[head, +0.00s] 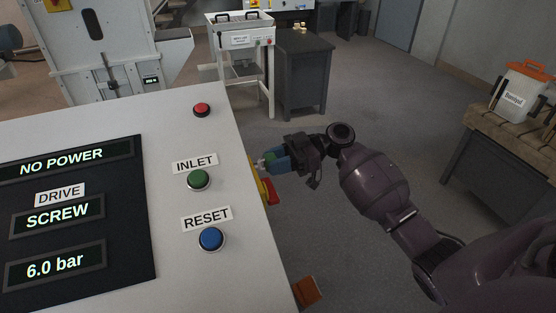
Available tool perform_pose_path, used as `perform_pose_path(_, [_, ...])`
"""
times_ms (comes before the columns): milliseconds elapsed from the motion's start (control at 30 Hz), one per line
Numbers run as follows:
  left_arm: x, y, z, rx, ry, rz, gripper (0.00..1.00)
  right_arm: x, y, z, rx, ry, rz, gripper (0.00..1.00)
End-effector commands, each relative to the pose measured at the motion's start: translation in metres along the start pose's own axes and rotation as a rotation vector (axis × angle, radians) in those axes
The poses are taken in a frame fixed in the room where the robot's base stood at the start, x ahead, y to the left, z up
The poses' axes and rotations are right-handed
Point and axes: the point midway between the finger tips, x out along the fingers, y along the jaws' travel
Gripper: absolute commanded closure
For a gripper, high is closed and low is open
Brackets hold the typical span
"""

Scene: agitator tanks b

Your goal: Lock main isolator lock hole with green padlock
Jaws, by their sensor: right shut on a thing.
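My right gripper (279,160) is at the right side of the control panel and shut on a small green thing (270,157), which looks like the green padlock. A bit of grey metal shows at its left, close to the panel edge. The red and yellow main isolator (268,188) sticks out from the panel's side just below the gripper. Its lock hole is hidden by the panel edge and the viewing angle, so I cannot tell whether the padlock touches it or passes through it. My left gripper is not in view.
The control panel (240,240) has a red button (201,110), a green INLET button (199,179) and a blue RESET button (211,239). An orange-brown piece (307,292) sits by its lower right edge. A bench with a white tub (522,92) stands right. Open floor lies between.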

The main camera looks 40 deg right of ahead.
Motion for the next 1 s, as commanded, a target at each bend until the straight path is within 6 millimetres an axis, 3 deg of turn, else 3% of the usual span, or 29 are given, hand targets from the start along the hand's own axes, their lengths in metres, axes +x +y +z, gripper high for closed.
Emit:
perform_pose_path(433, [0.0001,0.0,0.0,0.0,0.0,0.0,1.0,0.0112,-0.0003,-0.0018,0.0,0.001,-0.002,1.0])
perform_pose_path(467, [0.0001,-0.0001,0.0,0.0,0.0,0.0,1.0,0.0107,-0.0003,-0.0017,0.0,0.001,-0.001,0.66])
perform_pose_path(633, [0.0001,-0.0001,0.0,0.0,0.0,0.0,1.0,0.0105,-0.0002,-0.0015,0.0,0.001,-0.001,0.41])
perform_pose_path(1000, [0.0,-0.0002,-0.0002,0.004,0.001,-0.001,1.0,0.0104,-0.0002,-0.0011,0.001,0.0,-0.001,0.41])
